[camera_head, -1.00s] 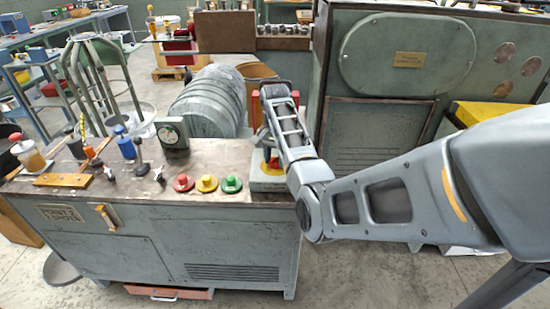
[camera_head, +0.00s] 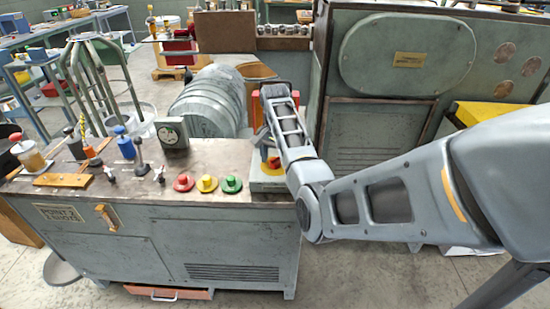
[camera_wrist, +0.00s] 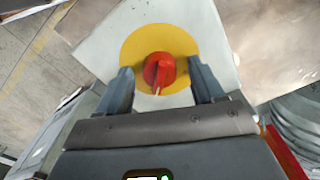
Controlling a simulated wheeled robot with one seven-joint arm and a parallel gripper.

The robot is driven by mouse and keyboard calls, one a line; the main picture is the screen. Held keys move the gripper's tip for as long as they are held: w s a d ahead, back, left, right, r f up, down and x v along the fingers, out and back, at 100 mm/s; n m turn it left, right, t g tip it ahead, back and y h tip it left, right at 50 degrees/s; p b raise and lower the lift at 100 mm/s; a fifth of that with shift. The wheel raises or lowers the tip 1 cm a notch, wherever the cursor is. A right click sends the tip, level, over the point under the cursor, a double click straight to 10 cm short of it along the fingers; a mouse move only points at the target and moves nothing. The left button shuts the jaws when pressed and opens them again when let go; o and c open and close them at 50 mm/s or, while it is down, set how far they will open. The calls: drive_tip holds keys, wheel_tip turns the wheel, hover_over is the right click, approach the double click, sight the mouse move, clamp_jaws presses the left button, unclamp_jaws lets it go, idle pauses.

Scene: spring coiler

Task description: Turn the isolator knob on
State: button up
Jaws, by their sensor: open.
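The isolator knob (camera_wrist: 159,70) is red with a raised grip bar and a pale pointer mark. It sits on a round yellow plate (camera_wrist: 160,42) on a pale grey box (camera_wrist: 213,45). In the wrist view my gripper (camera_wrist: 160,80) is open, with one finger on each side of the knob and a gap on both sides. In the head view the isolator box (camera_head: 270,184) stands at the right end of the bench. My forearm hides part of it, and the knob shows only as a small red patch (camera_head: 274,162).
Red (camera_head: 184,183), yellow (camera_head: 207,183) and green (camera_head: 231,184) buttons line the front of the bench top (camera_head: 130,190), left of the isolator. A large green cabinet (camera_head: 400,70) rises behind my arm.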

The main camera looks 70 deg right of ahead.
sight(275, 158)
drive_tip(key=shift+r, duration=0.15)
wheel_tip(275, 158, up, 8)
drive_tip(key=shift+f+b, duration=0.2)
drive_tip(key=shift+b, duration=0.3)
drive_tip(key=shift+f, duration=0.1)
